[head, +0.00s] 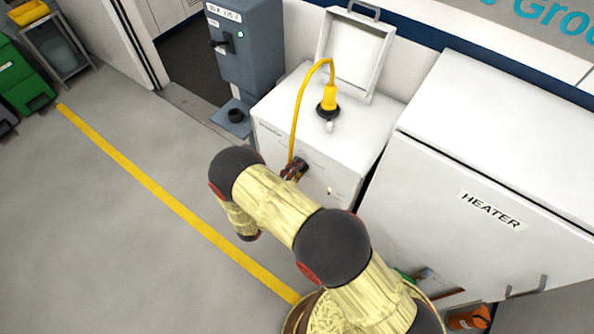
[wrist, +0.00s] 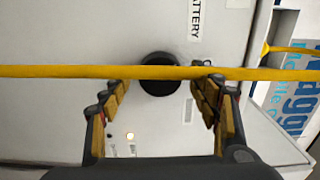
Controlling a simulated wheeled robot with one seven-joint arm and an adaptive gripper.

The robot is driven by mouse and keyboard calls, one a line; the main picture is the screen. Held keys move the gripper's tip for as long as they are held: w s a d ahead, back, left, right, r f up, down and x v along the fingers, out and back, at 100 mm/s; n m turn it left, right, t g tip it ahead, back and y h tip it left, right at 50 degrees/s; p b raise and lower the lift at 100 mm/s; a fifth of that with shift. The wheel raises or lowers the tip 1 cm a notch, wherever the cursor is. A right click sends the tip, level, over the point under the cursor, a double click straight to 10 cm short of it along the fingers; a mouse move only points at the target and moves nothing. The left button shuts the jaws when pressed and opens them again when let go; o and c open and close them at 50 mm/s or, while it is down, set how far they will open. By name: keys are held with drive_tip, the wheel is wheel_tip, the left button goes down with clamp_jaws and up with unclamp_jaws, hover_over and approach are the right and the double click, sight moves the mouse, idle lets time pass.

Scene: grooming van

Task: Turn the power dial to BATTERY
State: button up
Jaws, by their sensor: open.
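The power dial (wrist: 160,88) is a round black knob on the white cabinet's front, in the middle of the wrist view. A BATTERY label (wrist: 195,19) reads sideways above and right of it. I cannot make out a pointer on the dial. My gripper (wrist: 163,89) is open, one finger on each side of the dial; contact is unclear. The yellow cable (wrist: 60,71) runs across in front of the dial. In the head view, my gripper (head: 294,168) is at the cabinet (head: 275,105) front and the dial is not clearly visible there.
A yellow plug (head: 329,98) stands on the cabinet top under an open lid (head: 358,50), its cable hanging down the front. A grey power post (head: 245,50) stands left. A white HEATER cabinet (head: 450,185) is close on the right. The floor (head: 90,230) at left is clear.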

drive_tip(key=v, duration=1.2)
